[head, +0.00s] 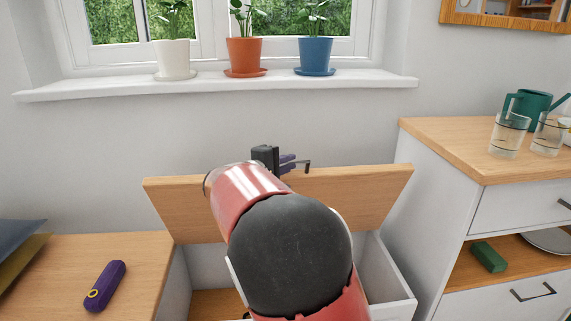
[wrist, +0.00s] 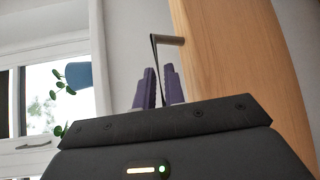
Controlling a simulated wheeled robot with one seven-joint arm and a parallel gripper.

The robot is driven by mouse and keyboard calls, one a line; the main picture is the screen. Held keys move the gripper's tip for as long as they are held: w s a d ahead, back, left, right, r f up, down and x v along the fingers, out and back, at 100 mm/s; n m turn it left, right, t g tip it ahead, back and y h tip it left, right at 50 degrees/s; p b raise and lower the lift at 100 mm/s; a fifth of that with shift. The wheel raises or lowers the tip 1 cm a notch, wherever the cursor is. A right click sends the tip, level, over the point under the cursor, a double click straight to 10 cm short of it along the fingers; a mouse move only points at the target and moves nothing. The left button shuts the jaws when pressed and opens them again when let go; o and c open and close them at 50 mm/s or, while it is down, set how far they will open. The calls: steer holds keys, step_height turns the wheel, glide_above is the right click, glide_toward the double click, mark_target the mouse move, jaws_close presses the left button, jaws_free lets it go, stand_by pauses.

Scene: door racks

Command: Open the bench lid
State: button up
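The wooden bench lid (head: 370,190) is raised and tilted up steeply at the back of the white bench box (head: 395,290), whose inside shows below it. In the wrist view the lid (wrist: 235,70) fills the right side. Its thin dark bar handle (head: 307,166) stands at the lid's upper edge. My gripper (head: 290,162) is at this edge, and its purple fingers lie on either side of the handle bar. In the wrist view the bar (wrist: 154,50) runs down between the close fingers of my gripper (wrist: 160,86). My arm hides the middle of the lid and box.
A wooden top with a purple object (head: 105,286) is at left. A cabinet (head: 480,150) with glasses and a green pitcher stands close at right. The windowsill (head: 120,87) with three potted plants is above and behind the lid.

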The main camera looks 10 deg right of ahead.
steer(key=o, duration=0.4)
steer(key=b+v, duration=0.1)
steer(key=v, duration=0.7)
steer(key=shift+a+r, duration=0.15)
steer(key=shift+s+a+r+p, duration=0.25)
steer(key=shift+s+a+r, duration=0.3)
steer(key=shift+a+r, duration=0.4)
steer(key=shift+s+a+r+p, duration=0.25)
steer(key=shift+s+a+r, duration=0.4)
steer(key=shift+a, duration=0.65)
steer(key=shift+s+a+r+p, duration=0.25)
steer(key=shift+s+a+r, duration=0.25)
steer(key=shift+a+r, duration=0.45)
steer(key=shift+a+f, duration=0.15)
